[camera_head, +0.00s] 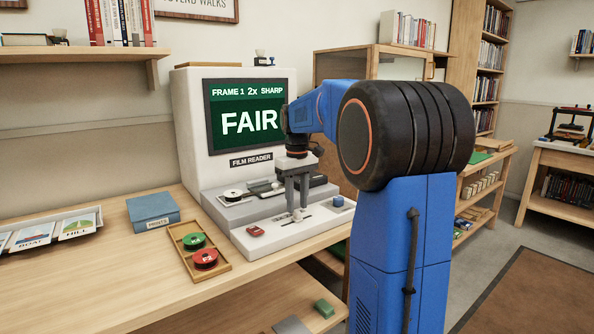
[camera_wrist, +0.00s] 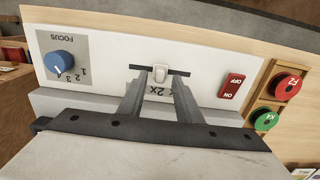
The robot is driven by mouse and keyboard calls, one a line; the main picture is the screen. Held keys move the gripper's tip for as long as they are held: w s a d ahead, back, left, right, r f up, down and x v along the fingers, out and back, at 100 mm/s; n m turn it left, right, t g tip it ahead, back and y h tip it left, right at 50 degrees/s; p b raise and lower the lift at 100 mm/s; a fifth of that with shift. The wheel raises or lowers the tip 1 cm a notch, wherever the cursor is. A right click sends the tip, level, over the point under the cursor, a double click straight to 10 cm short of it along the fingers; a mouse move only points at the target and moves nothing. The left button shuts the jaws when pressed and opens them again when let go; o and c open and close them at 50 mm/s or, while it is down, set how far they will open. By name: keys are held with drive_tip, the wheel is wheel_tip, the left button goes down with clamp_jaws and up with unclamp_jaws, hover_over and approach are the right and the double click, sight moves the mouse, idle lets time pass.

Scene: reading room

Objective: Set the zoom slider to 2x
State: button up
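The film reader (camera_head: 187,110) stands on the desk; its screen (camera_head: 250,112) reads "FRAME 1 2x SHARP" above "FAIR". The zoom slider's pale knob (camera_head: 297,216) is on the white control panel (camera_head: 270,243). In the wrist view the knob (camera_wrist: 160,78) stands in a dark slot, beside an upside-down "2X" label (camera_wrist: 158,92). My gripper (camera_head: 297,207) points down over the panel. Its fingers stand either side of the knob, with a narrow gap showing on each side in the wrist view (camera_wrist: 160,72), so it looks open.
A red ON/OFF switch (camera_wrist: 232,86) and a blue focus dial (camera_wrist: 59,63) flank the slider. A wooden tray (camera_head: 220,266) with green and red reels lies left of the panel. A blue prints box (camera_head: 152,211) sits behind it. The desk front is clear.

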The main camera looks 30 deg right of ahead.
sight(297, 211)
wheel_tip(297, 211, up, 15)
idle(0.4)
idle(0.4)
drive_tip(key=s+a+f+t, duration=0.1)
drive_tip(key=s+a+f, duration=0.2)
drive_tip(key=s+a, duration=0.5)
drive_tip(key=s+a+f+t, duration=0.2)
drive_tip(key=s+a+f, duration=0.4)
drive_tip(key=s+f, duration=0.5)
drive_tip(key=s+a+f+t, duration=0.1)
drive_tip(key=s+a+f, duration=0.4)
drive_tip(key=s+f, duration=0.6)
drive_tip(key=shift+s+a+f+t, duration=0.4)
drive_tip(key=shift+f, duration=0.1)
